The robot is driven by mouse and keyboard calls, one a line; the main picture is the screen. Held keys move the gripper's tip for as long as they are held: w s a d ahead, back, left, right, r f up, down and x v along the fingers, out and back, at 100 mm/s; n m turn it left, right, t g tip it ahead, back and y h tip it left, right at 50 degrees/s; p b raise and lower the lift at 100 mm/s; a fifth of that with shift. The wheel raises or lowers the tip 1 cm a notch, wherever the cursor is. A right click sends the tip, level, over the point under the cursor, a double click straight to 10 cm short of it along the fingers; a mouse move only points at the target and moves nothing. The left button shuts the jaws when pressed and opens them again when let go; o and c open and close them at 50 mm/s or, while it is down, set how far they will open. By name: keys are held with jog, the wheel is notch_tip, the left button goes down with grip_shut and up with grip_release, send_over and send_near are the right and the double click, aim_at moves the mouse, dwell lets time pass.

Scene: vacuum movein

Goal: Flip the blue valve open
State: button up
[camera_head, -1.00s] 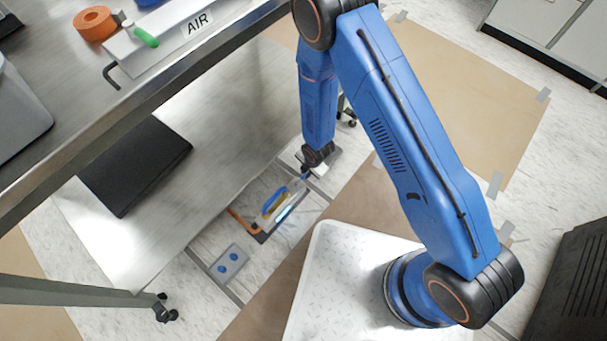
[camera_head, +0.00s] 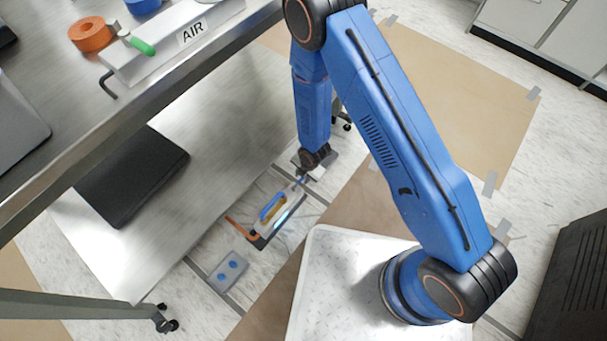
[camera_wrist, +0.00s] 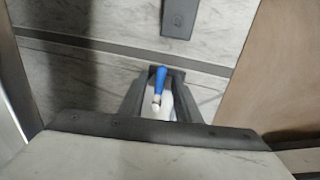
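In the wrist view a short blue lever (camera_wrist: 158,82) with a pale metal end shows between the two dark fingers of my gripper (camera_wrist: 165,76). It looks like the blue valve's handle. The fingers stand apart, and a light gap shows on the lever's right; I cannot tell whether the left finger touches it. In the head view my gripper (camera_head: 302,178) reaches down near the floor, beside the shelf under the table. A small unit with a blue grip (camera_head: 271,206), a yellow part and an orange edge lies just below left of it. The valve body is mostly hidden.
The steel table (camera_head: 150,103) overhangs on the left and carries a block labelled AIR (camera_head: 192,32) with a green lever. A black case (camera_head: 132,177) lies on the lower shelf (camera_head: 205,143). A grey plate with two blue knobs (camera_head: 229,268) sits on the floor.

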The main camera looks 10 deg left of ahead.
jog(key=s+d+r, duration=0.1)
jog(key=d+r, duration=0.2)
jog(key=r, duration=1.4)
jog(key=shift+s, duration=0.2)
jog(key=w+d+r+m+t+h, duration=0.1)
jog(key=w+d+r+m, duration=0.2)
jog(key=d+r+m, duration=0.35)
jog(key=w+d+r+m+t, duration=0.1)
jog(key=w+d+r+m, duration=0.2)
jog(key=d+r, duration=0.7)
jog(key=w+d+r+m+t+h, duration=0.15)
jog(key=d+r+m, duration=0.35)
jog(key=r, duration=0.7)
jog(key=s+d+r+m, duration=0.8)
jog(key=s, duration=0.2)
jog(key=s+d+r+m, duration=0.8)
jog(key=s+r, duration=0.1)
jog(key=s, duration=0.2)
jog(key=shift+s+d+r, duration=0.2)
jog(key=shift+d+r, duration=0.05)
jog(key=shift+d, duration=0.1)
